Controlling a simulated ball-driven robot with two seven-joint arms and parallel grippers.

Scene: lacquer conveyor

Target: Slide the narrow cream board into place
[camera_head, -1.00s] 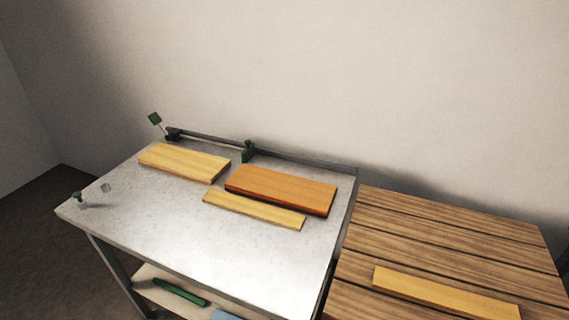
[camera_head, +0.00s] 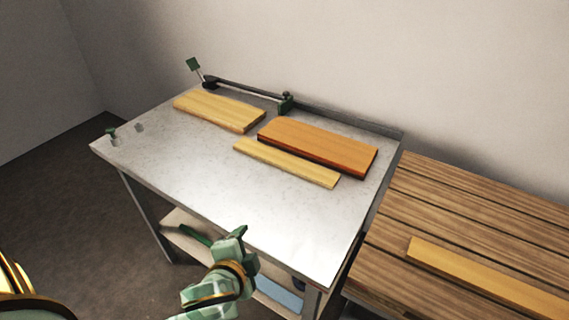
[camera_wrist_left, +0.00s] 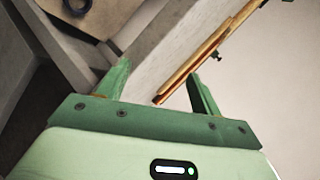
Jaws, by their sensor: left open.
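The narrow cream board (camera_head: 285,162) lies flat on the grey metal table (camera_head: 200,168), along the near side of a thicker orange board (camera_head: 318,145). My left gripper (camera_head: 230,243) is in front of the table's near edge, apart from the board. In the left wrist view my left gripper (camera_wrist_left: 157,78) has its two green fingers spread, with nothing held between them. Boards on the tabletop show beyond the fingers in that view (camera_wrist_left: 205,57), seen at a steep angle; I cannot tell them apart clearly. My right gripper is not in view.
A wider pale board (camera_head: 218,110) lies behind and left. A rail with green fittings (camera_head: 286,104) runs along the back. A slatted wooden table (camera_head: 440,205) stands at right with another narrow yellowish board (camera_head: 480,273). The metal table's front is clear; a shelf is below.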

